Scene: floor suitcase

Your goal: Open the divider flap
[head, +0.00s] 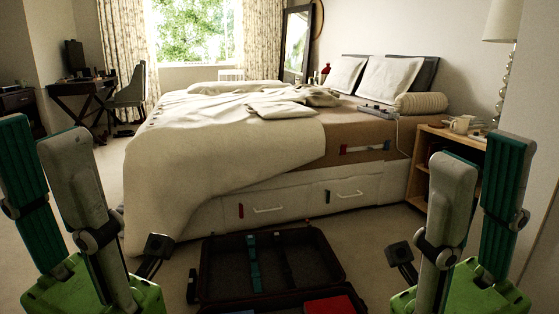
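An open dark suitcase (328,254) lies on the floor at the bottom middle, between my grippers. Its far half shows a dark interior with a teal strip (253,262) running front to back and a darker band beside it. The near half is cut off by the bottom edge, with a red item (330,306) in it. I cannot tell which part is the divider flap. My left gripper (42,138) and my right gripper (481,158) point upward at either side, close to the camera. Their fingers are apart, and both look empty and clear of the suitcase.
A bed (230,155) with white drawers (270,210) stands just behind the suitcase. A wooden nightstand (415,172) is at the right. A desk (75,92) and chair (130,98) are at the far left. Carpet shows on both sides of the suitcase.

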